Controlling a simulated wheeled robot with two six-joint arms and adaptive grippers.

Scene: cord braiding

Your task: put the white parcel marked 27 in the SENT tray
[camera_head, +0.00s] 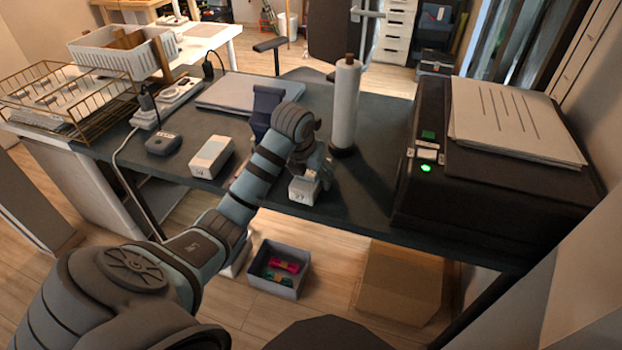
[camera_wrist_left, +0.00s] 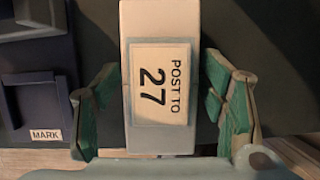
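The white parcel (camera_head: 303,189), marked "POST TO 27" in the left wrist view (camera_wrist_left: 160,85), is on the dark desk near its front edge. My left gripper (camera_head: 309,168) is lowered over it. In the left wrist view its green-padded fingers (camera_wrist_left: 163,108) stand on either side of the parcel, with narrow gaps showing, so it looks open around it. No label reading SENT is legible, so I cannot tell which tray is that one. My right gripper is not in view.
Another white parcel (camera_head: 212,157) lies to the left on the desk (camera_head: 380,185). A dark blue device (camera_head: 264,106) and a paper roll (camera_head: 345,105) stand behind. A black printer (camera_head: 430,165) is at right, a gold wire tray (camera_head: 95,118) at left. A grey bin (camera_head: 280,285) is below.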

